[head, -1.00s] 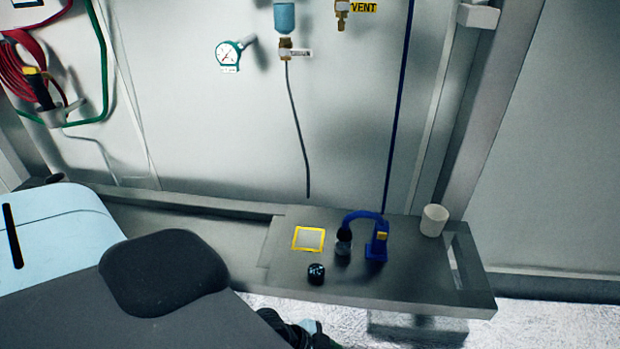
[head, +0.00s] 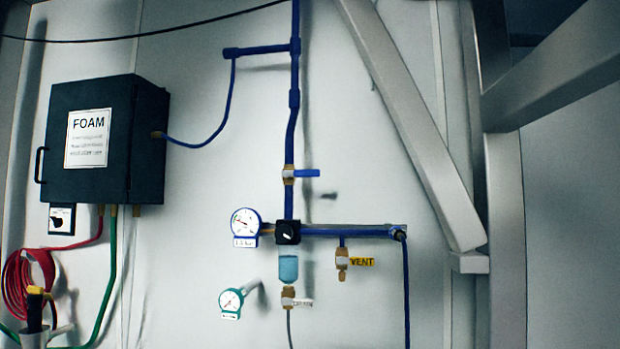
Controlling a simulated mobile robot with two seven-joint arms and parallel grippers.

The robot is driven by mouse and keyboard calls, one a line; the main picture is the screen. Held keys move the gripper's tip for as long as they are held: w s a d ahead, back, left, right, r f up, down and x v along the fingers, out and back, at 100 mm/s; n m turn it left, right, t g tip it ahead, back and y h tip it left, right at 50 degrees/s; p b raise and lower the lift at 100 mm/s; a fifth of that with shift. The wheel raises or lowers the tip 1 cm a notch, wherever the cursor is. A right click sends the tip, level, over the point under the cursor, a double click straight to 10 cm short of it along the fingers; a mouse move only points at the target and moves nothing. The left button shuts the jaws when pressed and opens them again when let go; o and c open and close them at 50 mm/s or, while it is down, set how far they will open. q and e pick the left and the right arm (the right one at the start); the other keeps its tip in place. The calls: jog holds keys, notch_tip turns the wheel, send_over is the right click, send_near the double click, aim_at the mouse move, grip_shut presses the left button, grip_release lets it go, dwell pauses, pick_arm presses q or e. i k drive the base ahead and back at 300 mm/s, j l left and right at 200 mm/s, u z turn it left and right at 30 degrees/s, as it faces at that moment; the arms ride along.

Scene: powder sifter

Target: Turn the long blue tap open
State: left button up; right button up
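The long blue tap (head: 305,173) is on the vertical blue pipe (head: 294,120) on the wall, near the middle of the head view. Its brass body sits in the pipe and its blue lever points right, level, across the pipe. Neither of my grippers is in view.
Below the tap are a black regulator (head: 288,232), a white gauge (head: 245,223) and a blue bowl (head: 288,268). A brass vent valve (head: 342,258) hangs to the right. A dark FOAM box (head: 104,140) is at left. Grey beams (head: 415,125) stand at right.

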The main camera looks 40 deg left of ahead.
aim_at(296, 173)
jog(key=i+l, duration=0.2)
jog(key=i, duration=0.2)
jog(key=i+l, duration=0.25)
jog(key=i, duration=0.2)
jog(key=u, duration=2)
jog(key=l, duration=0.1)
